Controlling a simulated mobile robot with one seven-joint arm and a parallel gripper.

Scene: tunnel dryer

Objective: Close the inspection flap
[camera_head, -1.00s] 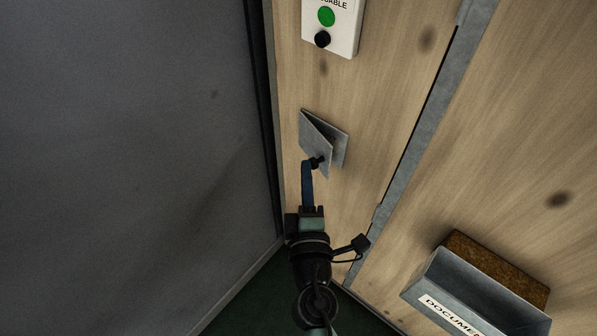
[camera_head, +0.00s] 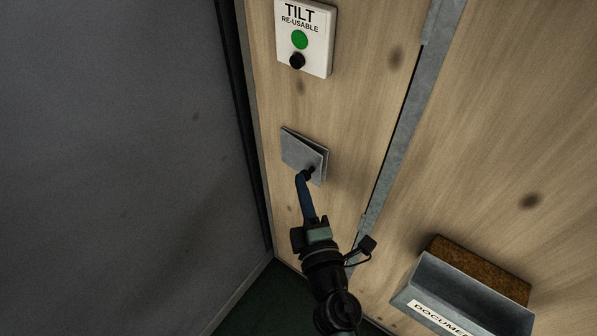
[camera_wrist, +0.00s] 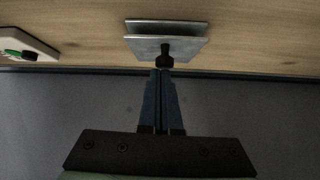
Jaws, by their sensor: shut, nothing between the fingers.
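The inspection flap (camera_head: 300,152) is a small grey metal plate on the wooden panel, below the white tilt indicator. It stands a little open, with a narrow gap between it and the plate behind it. In the wrist view the flap (camera_wrist: 145,47) lies in front of the back plate (camera_wrist: 165,27), with a gap between them. A dark knob (camera_wrist: 165,55) sits on the flap's face. My gripper (camera_head: 304,175) is shut and empty. Its blue fingertips are at the knob in both views and seem to touch it, partly hiding it.
A white tilt indicator (camera_head: 318,42) with a green dot and black knob is above the flap. A grey document box (camera_head: 460,295) sticks out at the lower right. A grey wall (camera_head: 120,150) stands close on the left. A metal strip (camera_head: 410,115) runs down the panel.

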